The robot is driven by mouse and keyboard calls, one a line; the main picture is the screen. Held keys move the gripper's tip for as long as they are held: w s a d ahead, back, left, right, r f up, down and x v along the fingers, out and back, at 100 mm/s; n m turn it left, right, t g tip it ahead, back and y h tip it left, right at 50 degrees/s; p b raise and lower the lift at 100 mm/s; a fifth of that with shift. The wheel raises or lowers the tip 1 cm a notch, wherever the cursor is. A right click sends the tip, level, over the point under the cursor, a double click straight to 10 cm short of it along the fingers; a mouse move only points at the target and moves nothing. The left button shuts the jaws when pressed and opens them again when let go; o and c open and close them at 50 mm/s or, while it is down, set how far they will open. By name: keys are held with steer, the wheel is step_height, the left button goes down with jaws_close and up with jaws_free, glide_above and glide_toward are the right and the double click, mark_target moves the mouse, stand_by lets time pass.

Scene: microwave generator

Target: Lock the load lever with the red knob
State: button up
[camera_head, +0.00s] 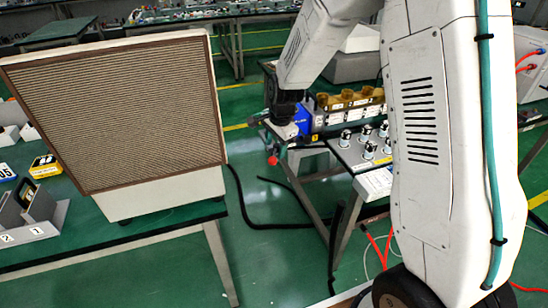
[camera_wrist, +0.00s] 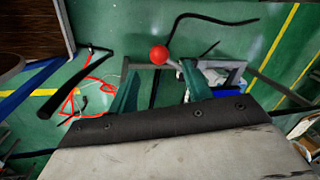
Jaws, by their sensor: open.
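The round red knob (camera_head: 272,160) shows just below my gripper (camera_head: 284,148) in the head view. In the wrist view the red knob (camera_wrist: 158,54) lies just beyond the gap between the two green fingers of my gripper (camera_wrist: 159,78). The fingers are open, and nothing shows held between them. A grey bar (camera_wrist: 143,67) runs near the knob; I cannot tell whether it is the load lever. My wrist hides part of the blue unit (camera_head: 304,118) behind it in the head view.
A large brown-framed ribbed panel (camera_head: 120,110) stands on the left table. On the right table (camera_head: 348,156) are several black-and-white cylindrical parts (camera_head: 369,150). Black cables (camera_head: 262,224) lie on the green floor between the tables. Red hoses (camera_wrist: 70,104) show in the wrist view.

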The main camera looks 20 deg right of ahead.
mark_target(273, 158)
steer(key=f, duration=0.4)
steer(key=w+f, duration=0.1)
steer(key=f, duration=0.1)
steer(key=shift+a, duration=0.15)
jaws_close()
